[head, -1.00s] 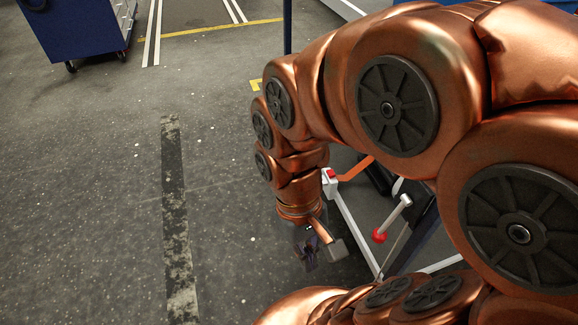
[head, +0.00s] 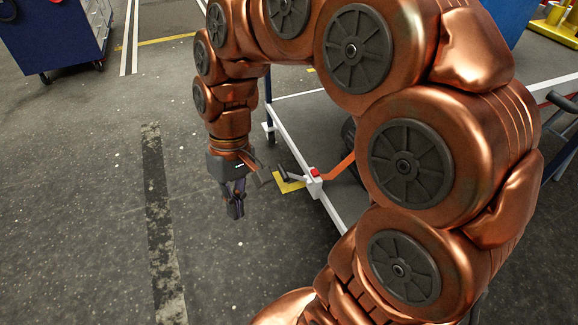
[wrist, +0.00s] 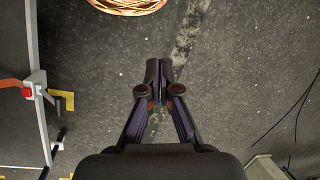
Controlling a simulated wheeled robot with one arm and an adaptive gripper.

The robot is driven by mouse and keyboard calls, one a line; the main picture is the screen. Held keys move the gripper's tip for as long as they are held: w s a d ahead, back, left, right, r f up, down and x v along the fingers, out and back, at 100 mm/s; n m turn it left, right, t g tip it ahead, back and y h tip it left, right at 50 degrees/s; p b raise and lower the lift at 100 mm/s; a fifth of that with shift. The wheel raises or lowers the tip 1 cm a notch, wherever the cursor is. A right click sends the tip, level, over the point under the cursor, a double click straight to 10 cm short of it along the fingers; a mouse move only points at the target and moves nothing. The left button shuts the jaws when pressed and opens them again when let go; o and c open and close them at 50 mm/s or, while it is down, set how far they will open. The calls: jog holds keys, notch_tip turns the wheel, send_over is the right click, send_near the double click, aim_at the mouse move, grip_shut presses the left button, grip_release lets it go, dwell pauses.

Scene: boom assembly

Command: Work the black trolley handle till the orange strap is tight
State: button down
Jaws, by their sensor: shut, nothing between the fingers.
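The orange strap (head: 339,167) runs from a white ratchet block with a red top (head: 315,181) on the trolley's white frame (head: 288,140). A short dark handle (head: 294,178) sticks out from the block toward my gripper. In the wrist view the strap (wrist: 10,84), the red-topped block (wrist: 28,92) and the dark handle (wrist: 48,97) are at the left edge. My gripper (head: 237,212) points down over open floor, left of the handle and apart from it. Its fingers (wrist: 159,66) are shut and empty. My arm hides much of the trolley and strap.
A blue cabinet on wheels (head: 55,35) stands at the back left. Yellow pieces (head: 565,22) are at the back right. The floor left of my gripper is clear, with a worn dark stripe (head: 160,230). My arm fills the middle and right of the head view.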

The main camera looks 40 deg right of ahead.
jog(key=w+d+f+t+y+b, duration=0.15)
jog(key=w+d, duration=0.25)
jog(key=w, duration=0.7)
jog(key=w+d+f+t+y+b, duration=0.15)
jog(key=w+d, duration=0.25)
jog(key=w, duration=0.8)
jog(key=w+d+f+m+t, duration=0.1)
jog(key=w+d+f, duration=0.25)
jog(key=d, duration=0.35)
jog(key=w+d+f+m+b, duration=0.15)
jog(key=d+f, duration=0.25)
jog(key=d, duration=0.4)
jog(key=w+d+f+m+t, duration=0.1)
jog(key=w+d+f, duration=0.25)
jog(key=d, duration=0.35)
jog(key=s+d+g+y+b, duration=0.1)
jog(key=s+d+b, duration=0.2)
jog(key=s+d, duration=0.3)
jog(key=s, duration=0.5)
jog(key=shift+d+f+m+y, duration=0.2)
jog(key=shift+d+m+y, duration=0.1)
jog(key=shift+d+m, duration=0.1)
jog(key=shift+a+f, duration=0.1)
jog(key=b, duration=0.6)
send_over(296, 177)
jog(key=w+a, duration=0.1)
jog(key=a, duration=0.1)
notch_tip(296, 177, down, 12)
jog(key=shift+w+r, duration=0.15)
jog(key=shift+r, duration=0.1)
